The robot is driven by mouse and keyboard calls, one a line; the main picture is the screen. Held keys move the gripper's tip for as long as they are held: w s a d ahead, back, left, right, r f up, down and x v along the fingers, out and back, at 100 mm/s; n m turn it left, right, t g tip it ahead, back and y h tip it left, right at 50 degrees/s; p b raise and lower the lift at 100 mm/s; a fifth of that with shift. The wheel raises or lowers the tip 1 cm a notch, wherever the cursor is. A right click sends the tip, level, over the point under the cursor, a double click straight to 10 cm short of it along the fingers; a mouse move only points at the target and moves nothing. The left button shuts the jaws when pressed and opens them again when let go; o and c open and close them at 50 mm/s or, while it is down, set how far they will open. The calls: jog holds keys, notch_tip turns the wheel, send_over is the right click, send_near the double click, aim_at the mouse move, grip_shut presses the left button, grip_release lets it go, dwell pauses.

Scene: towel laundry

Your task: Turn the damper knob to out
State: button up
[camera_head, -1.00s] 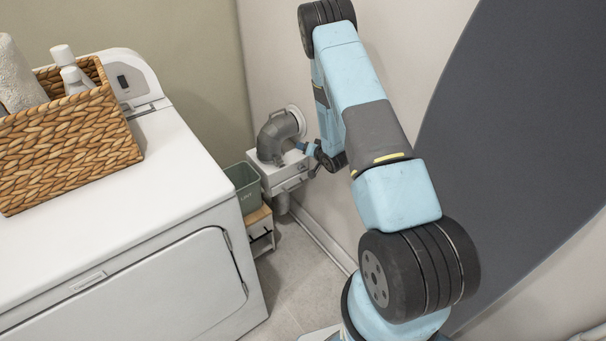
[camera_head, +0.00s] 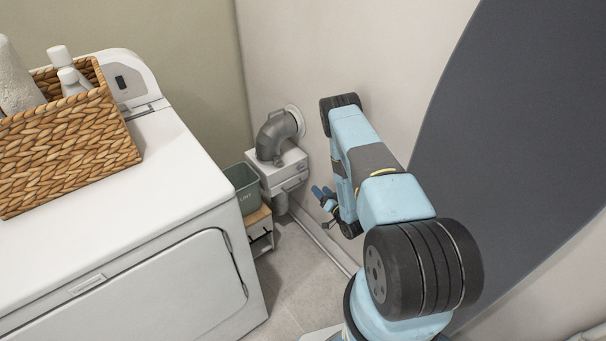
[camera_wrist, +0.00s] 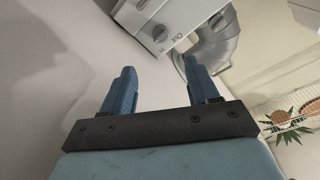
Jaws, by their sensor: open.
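The white damper box (camera_head: 268,174) is against the wall under a grey duct elbow (camera_head: 273,133). In the wrist view, the box (camera_wrist: 187,12) is at the top, partly cut off by the frame. Its dark grey damper knob (camera_wrist: 160,33) shows on the near face, with small lettering beside it that seems to read "Out". The knob's exact setting is too small to tell. My gripper (camera_head: 322,193) is open and empty, to the right of the box and apart from it. In the wrist view, my gripper (camera_wrist: 160,82) has both blue fingers spread, with the knob beyond them.
A green lint bin (camera_head: 243,186) stands on a small wooden-topped stand (camera_head: 259,214) left of the box. The white dryer (camera_head: 150,210) fills the left side, with a wicker basket (camera_head: 70,145) on top. Wall lies close behind my arm. Floor is clear between dryer and arm.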

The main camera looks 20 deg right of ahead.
aim_at(302, 168)
jog(key=x, duration=1.3)
jog(key=shift+w+a, duration=0.15)
jog(key=shift+w, duration=0.2)
jog(key=shift+c, duration=0.2)
